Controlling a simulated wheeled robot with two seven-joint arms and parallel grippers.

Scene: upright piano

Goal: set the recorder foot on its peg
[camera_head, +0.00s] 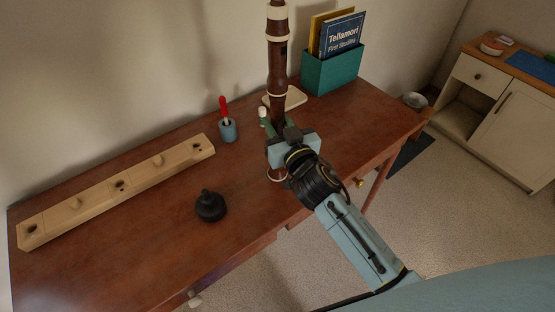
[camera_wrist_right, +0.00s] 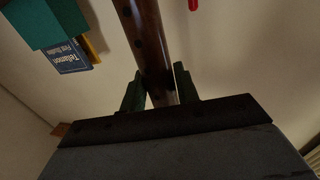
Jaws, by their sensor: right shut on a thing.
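My right gripper (camera_head: 283,128) is shut on a dark brown recorder piece (camera_head: 277,55) with cream bands and holds it upright above the desk. Its top runs out of the picture, and a cream ring at its lower end shows below the gripper. In the right wrist view the brown tube (camera_wrist_right: 150,45) stands between the green fingers (camera_wrist_right: 158,90). I cannot tell the foot from the rest of it. The pale wooden peg board (camera_head: 98,192) lies at the left of the desk, with short pegs and dark holes. My left gripper is not in view.
A black knobbed object (camera_head: 210,206) stands on the desk (camera_head: 150,245) between board and gripper. A blue cup (camera_head: 228,130) with a red-handled tool, a cream pad (camera_head: 293,97) and a green book box (camera_head: 333,70) stand along the wall. The front left desk is clear.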

